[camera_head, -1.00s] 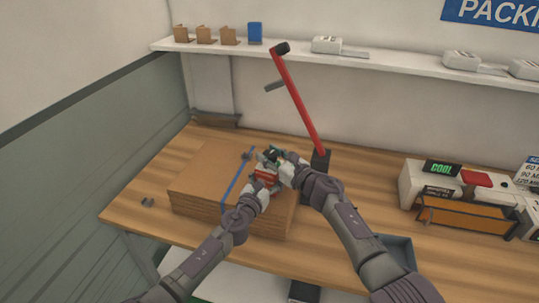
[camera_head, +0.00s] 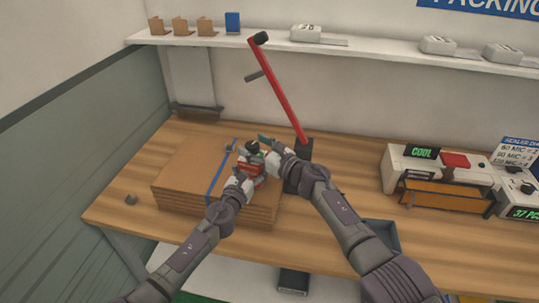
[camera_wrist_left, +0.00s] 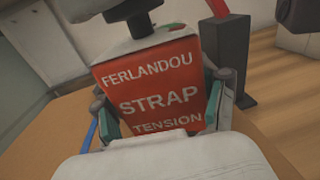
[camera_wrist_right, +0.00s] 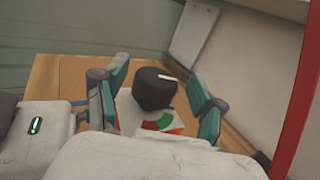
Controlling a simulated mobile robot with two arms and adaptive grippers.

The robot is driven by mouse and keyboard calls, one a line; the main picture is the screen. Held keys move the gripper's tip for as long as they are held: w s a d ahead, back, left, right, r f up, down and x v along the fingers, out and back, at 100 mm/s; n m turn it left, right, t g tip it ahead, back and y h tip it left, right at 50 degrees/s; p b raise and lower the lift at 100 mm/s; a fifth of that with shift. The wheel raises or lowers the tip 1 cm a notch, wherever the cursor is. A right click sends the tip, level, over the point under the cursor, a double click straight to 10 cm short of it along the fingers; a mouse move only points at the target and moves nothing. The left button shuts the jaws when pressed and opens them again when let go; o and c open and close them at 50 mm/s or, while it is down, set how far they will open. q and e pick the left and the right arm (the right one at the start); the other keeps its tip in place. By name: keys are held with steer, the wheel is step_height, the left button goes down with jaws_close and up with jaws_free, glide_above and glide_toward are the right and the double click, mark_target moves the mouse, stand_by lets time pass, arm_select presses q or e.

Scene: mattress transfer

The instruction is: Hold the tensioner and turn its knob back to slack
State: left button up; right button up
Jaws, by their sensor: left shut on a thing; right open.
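The tensioner (camera_wrist_left: 158,92) is a red box with a white top, lettered "FERLANDOU STRAP TENSION" in the left wrist view. In the head view it (camera_head: 258,170) is above the cardboard stack. My left gripper (camera_head: 247,180) is shut on its body, with a finger on each side. The black knob (camera_wrist_right: 155,88) with a white pointer line is on top of it, beside a red and green dial (camera_wrist_right: 158,122). My right gripper (camera_wrist_right: 158,100) is open, its fingers on either side of the knob with gaps showing.
A cardboard stack (camera_head: 180,180) with a blue strap (camera_head: 214,178) lies on the wooden bench (camera_head: 130,175). A red lever (camera_head: 280,95) on a dark post rises close behind my right gripper. A sealer (camera_head: 440,165) stands at the right.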

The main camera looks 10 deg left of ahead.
steer(key=v, duration=1.1)
steer(key=shift+d, duration=0.2)
steer(key=w+a+r+m+t+h, duration=0.1)
steer(key=a+r+m+t+h, duration=0.3)
steer(key=m, duration=0.9)
steer(key=w+r+m+t+h, duration=0.15)
steer(key=r+m, duration=0.35)
steer(key=m, duration=0.8)
steer(key=s+a+f+m+g+h, duration=0.25)
steer(key=s+f+m+h, duration=0.3)
steer(key=m, duration=1.15)
steer(key=shift+m+y, duration=0.3)
steer(key=shift+y, duration=0.1)
steer(key=x, duration=1)
steer(key=shift+w+a+r, duration=0.15)
steer(key=shift+w+a, duration=0.05)
steer(key=shift+w, duration=0.1)
steer(key=shift+c, duration=0.4)
